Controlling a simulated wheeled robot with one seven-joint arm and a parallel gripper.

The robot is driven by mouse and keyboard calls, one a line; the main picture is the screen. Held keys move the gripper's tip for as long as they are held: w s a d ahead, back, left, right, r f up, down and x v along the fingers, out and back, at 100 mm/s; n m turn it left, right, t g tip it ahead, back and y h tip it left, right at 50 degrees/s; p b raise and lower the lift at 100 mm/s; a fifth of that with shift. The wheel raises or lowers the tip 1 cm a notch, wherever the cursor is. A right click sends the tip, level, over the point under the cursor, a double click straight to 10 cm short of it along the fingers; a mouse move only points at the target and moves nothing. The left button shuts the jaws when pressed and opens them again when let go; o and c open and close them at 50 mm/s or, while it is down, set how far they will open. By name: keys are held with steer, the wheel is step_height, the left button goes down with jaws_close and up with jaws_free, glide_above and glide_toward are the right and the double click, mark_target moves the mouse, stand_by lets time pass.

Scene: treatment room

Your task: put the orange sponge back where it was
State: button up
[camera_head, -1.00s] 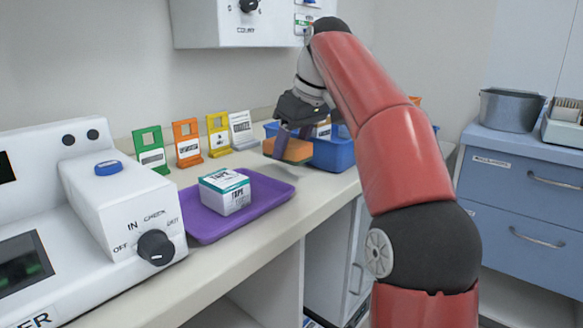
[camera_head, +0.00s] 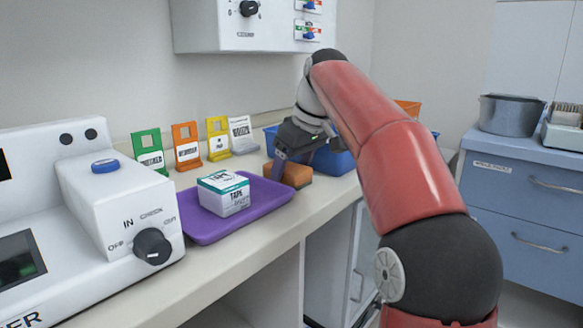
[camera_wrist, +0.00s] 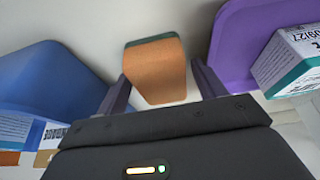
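The orange sponge (camera_head: 297,175) sits on the counter between the purple tray and the blue bin. In the wrist view the sponge (camera_wrist: 156,70) shows its orange face and a dark green edge. My gripper (camera_head: 286,168) is low over the sponge. In the wrist view my gripper's fingers (camera_wrist: 158,78) stand on either side of the sponge, with what look like thin gaps, so it appears open around it. The sponge's underside is hidden.
The purple tray (camera_head: 205,233) holds a tape box (camera_head: 223,194) close on the left. A blue bin (camera_head: 334,162) stands close on the right. Green (camera_head: 150,151), orange (camera_head: 186,146) and yellow (camera_head: 218,139) label stands and a white sign (camera_head: 242,136) line the wall.

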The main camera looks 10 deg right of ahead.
stand_by(0.3)
steer(key=p+v, duration=0.1)
steer(key=v, duration=0.3)
steer(key=p+v, duration=0.1)
steer(key=v, duration=0.3)
steer(key=shift+s+f, duration=0.1)
steer(key=shift+s, duration=0.1)
